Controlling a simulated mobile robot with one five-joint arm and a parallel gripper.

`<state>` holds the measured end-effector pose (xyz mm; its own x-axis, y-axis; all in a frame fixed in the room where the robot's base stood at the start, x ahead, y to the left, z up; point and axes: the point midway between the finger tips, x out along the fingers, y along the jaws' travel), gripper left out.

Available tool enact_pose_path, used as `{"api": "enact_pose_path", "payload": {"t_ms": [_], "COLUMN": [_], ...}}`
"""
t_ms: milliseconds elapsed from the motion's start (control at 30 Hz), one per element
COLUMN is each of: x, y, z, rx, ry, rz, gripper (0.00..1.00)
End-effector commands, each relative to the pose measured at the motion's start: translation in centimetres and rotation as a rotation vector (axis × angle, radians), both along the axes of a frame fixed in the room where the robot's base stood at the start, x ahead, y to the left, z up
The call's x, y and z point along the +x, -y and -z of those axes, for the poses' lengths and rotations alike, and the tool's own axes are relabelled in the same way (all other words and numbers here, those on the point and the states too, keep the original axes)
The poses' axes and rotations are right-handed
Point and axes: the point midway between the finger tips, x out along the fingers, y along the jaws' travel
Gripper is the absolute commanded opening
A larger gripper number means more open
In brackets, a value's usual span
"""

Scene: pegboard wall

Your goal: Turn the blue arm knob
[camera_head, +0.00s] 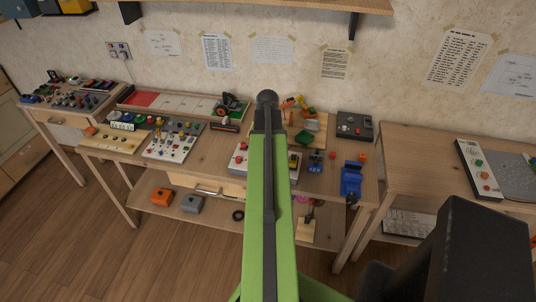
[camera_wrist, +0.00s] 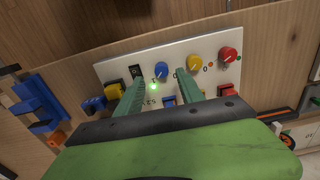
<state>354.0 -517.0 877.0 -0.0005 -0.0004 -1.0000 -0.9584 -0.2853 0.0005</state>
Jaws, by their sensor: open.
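In the wrist view, a blue knob (camera_wrist: 161,70) stands on a white panel (camera_wrist: 120,68), left of a yellow knob (camera_wrist: 194,62) and a red knob (camera_wrist: 228,54). My gripper (camera_wrist: 160,77) is open, with its two green fingers on either side just below the blue knob. The knob shows in the gap near the fingertips; I cannot tell whether they touch it. The lower panel is partly hidden by the fingers. In the head view my green arm covers the middle of what seems the same white panel (camera_head: 238,163), and my gripper is hidden.
A black rocker switch (camera_wrist: 135,72) and a yellow part (camera_wrist: 113,91) sit left of the fingers. A green light (camera_wrist: 153,87) glows between them. A red block (camera_wrist: 226,92) lies to the right. A blue holder (camera_head: 351,180) stands on the workbench (camera_head: 213,157).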

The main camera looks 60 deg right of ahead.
Motion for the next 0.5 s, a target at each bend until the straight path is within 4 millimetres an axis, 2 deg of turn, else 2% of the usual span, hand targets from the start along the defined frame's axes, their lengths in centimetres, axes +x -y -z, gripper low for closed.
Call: {"api": "enact_pose_path", "payload": {"t_ms": [33,400,500], "x": [0.0,-0.3,-0.3], "y": [0.0,0.0,0.0], "z": [-2.4,-10.9,-12.6], "rx": [0.000,-0.001,-0.001], "ry": [0.000,-0.001,-0.001], "rz": [0.000,0.001,0.001], "gripper": [0.45,0.45,0.45]}}
